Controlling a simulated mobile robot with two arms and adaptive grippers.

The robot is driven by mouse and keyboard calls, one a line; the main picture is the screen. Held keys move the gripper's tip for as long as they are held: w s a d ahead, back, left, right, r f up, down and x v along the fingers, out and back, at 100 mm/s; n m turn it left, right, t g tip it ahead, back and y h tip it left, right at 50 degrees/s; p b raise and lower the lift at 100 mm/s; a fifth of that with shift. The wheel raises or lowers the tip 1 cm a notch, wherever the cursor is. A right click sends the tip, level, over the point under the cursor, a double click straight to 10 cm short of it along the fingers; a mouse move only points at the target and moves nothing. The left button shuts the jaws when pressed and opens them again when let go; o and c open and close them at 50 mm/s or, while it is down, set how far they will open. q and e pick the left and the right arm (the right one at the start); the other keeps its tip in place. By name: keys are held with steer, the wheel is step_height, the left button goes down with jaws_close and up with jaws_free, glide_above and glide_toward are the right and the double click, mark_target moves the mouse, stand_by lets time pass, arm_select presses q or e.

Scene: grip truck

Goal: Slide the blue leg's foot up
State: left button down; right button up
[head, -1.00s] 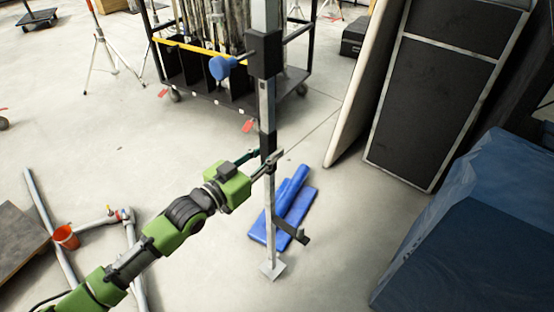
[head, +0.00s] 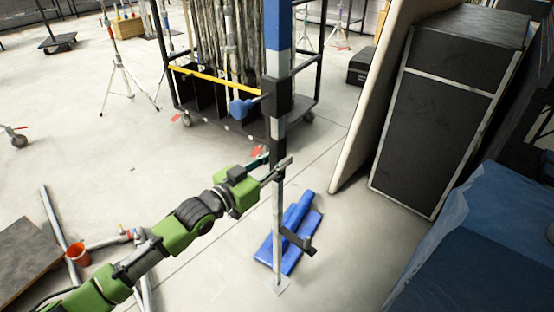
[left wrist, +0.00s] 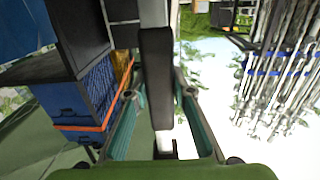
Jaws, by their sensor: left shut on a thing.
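The leg is an upright metal post with a blue upper part (head: 278,32). A black collar (head: 278,97) with a blue knob (head: 243,108) sits below the blue part. A grey inner tube with a black sleeve (head: 277,150) runs down from the collar to a flat square foot (head: 278,287). My left gripper (head: 278,165) is shut on the tube at the black sleeve, below the collar. In the left wrist view the sleeve (left wrist: 157,75) stands between the teal fingers (left wrist: 160,95). I cannot tell whether the foot touches the floor. My right gripper is not in view.
A black cart (head: 250,128) with poles stands behind the leg. Dark cases (head: 430,125) and a blue covered stack (head: 475,235) stand at right.

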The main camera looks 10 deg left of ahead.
arm_select(q)
steer(key=shift+w+r, duration=0.1)
steer(key=shift+r, duration=0.55)
steer(key=c, duration=1.7)
jaws_free()
steer(key=shift+f, duration=0.25)
steer(key=shift+f, duration=0.1)
steer(key=v, duration=1.2)
